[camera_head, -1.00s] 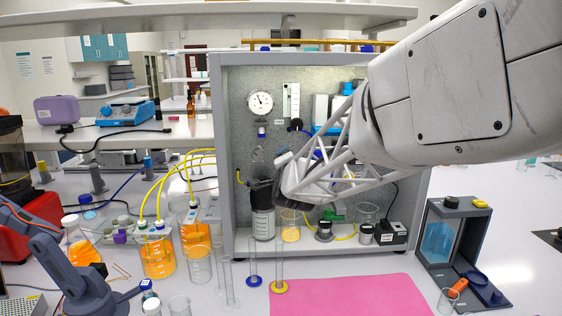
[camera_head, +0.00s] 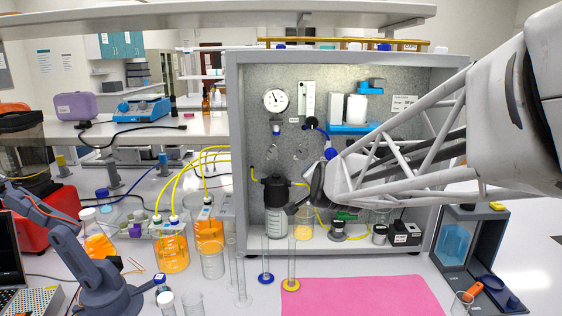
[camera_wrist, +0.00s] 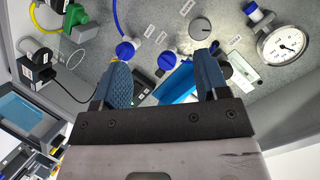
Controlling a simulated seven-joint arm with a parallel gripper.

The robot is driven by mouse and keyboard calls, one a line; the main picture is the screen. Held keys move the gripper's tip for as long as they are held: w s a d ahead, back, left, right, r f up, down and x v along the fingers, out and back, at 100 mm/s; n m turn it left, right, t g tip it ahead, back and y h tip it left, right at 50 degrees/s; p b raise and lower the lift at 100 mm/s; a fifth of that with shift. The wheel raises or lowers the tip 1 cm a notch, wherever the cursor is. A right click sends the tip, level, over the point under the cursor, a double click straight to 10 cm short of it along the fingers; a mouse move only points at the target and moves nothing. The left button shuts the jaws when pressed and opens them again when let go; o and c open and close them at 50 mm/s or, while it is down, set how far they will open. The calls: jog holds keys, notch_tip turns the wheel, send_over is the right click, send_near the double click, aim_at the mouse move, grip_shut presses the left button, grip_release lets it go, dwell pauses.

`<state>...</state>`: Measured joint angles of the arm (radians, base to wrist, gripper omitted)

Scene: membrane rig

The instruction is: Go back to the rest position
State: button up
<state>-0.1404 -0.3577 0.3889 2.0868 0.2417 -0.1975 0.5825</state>
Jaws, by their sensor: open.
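My gripper (camera_head: 304,203) reaches in from the right, in front of the open grey cabinet (camera_head: 236,150).
A pink mat (camera_head: 365,296) lies in front of the cabinet. Tall thin cylinders with a blue base (camera_head: 266,278) and a yellow base (camera_head: 290,285) stand beside it. Beakers of orange liquid (camera_head: 171,252) with yellow tubes are at left. A dark box with a window (camera_head: 457,243) stands at right.

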jog(key=s+d+f+n+g, duration=0.2)
jog(key=s+d+f+g, duration=0.1)
jog(key=s, duration=0.9)
jog(key=s+d+f+n+g+h, duration=0.1)
jog(key=s+d+f+n+g, duration=0.2)
jog(key=s, duration=0.9)
jog(key=s+d+f+n+g, duration=0.3)
jog(key=s+g, duration=0.2)
jog(key=s, duration=0.7)
jog(key=shift+s+f, duration=0.15)
jog(key=shift+s, duration=0.1)
dwell(0.3)
jog(key=m+t, duration=0.9)
jog(key=t, duration=0.6)
send_near(303, 154)
jog(key=w, duration=0.5)
jog(key=shift+a, duration=0.1)
jog(key=shift+w, duration=0.15)
jog(key=shift+w, duration=3.75)
